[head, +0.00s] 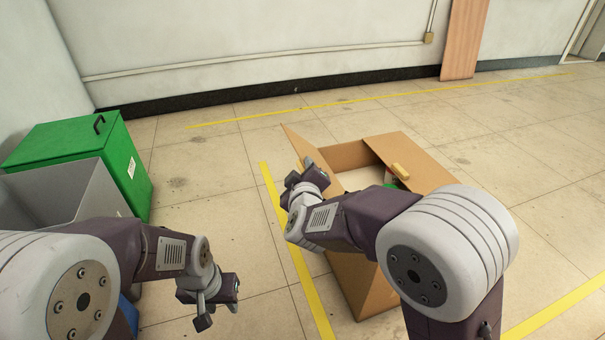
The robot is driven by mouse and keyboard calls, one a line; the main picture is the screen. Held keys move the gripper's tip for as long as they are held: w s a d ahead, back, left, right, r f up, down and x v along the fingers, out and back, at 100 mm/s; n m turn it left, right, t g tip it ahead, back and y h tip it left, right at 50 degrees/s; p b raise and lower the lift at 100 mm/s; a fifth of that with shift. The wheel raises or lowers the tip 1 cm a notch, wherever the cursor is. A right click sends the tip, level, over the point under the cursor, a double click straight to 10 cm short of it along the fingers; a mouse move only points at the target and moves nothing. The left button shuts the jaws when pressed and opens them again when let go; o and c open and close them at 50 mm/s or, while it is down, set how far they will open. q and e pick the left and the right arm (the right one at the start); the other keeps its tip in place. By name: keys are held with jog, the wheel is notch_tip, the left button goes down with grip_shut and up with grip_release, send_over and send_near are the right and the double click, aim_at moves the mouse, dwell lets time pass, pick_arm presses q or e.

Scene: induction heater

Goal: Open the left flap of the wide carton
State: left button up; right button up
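The wide carton (352,285) stands open-topped on the floor, partly hidden behind my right arm.
A green lidded bin (135,165) and a grey open bin (85,190) stand at the left. Something green shows inside the carton. Yellow floor lines (300,262) run beside the carton. The floor between bins and carton is clear. A wall closes the back.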

jog(key=c, duration=0.8)
grip_shut()
jog(key=shift+s+f, duration=0.1)
jog(key=shift+f, duration=0.15)
